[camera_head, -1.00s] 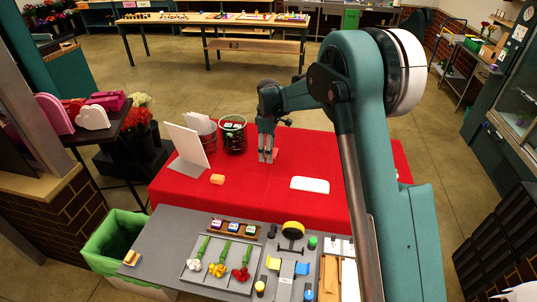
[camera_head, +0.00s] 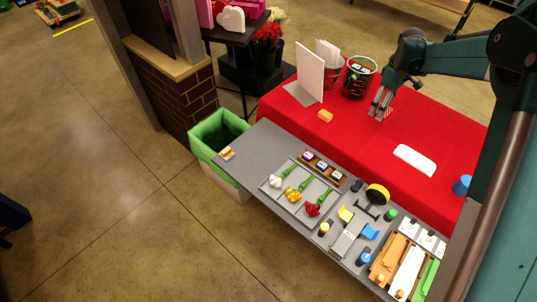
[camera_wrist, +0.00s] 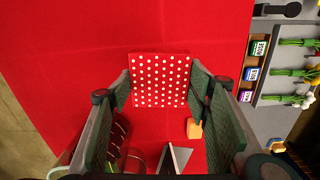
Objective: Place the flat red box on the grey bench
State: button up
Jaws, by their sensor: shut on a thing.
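The flat red box (camera_wrist: 160,80) with white dots sits between the two fingers of my gripper (camera_wrist: 160,94) in the wrist view. The gripper is shut on it, a finger at each side. In the head view my gripper (camera_head: 380,112) points down over the red-covered table, and only a small bit of the box (camera_head: 388,113) shows by the fingertips. I cannot tell whether the box touches the cloth. The grey bench (camera_head: 256,150) is in front of the red table in the head view, running from centre left to lower right.
The bench holds a tray of flowers (camera_head: 277,172), several small labelled blocks, a tape roll (camera_head: 377,194) and coloured boxes. Its left end is mostly bare, with a small sponge-like block (camera_head: 227,153). An orange block (camera_head: 325,116), white card and white block (camera_head: 415,160) are on the red table.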

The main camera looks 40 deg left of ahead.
jog(key=shift+n, duration=0.3)
jog(key=s+a+f+b, duration=0.1)
jog(key=s+a, duration=0.5)
jog(key=s+a+f+b, duration=0.1)
jog(key=s+a+f, duration=0.1)
jog(key=s+a, duration=0.4)
jog(key=s+a+f+b, duration=0.1)
jog(key=s+a+b, duration=0.1)
jog(key=s+a, duration=0.4)
jog(key=shift+s+a+f, duration=0.15)
jog(key=shift+a+f, duration=0.1)
jog(key=shift+a, duration=0.15)
jog(key=b, duration=0.3)
send_over(264, 157)
notch_tip(264, 157, down, 4)
jog(key=shift+s+r, duration=0.1)
jog(key=shift+s, duration=0.05)
jog(key=shift+f+b, duration=0.3)
jog(key=shift+f, duration=2.9)
jog(key=shift+f, duration=1.85)
jog(key=shift+f, duration=0.2)
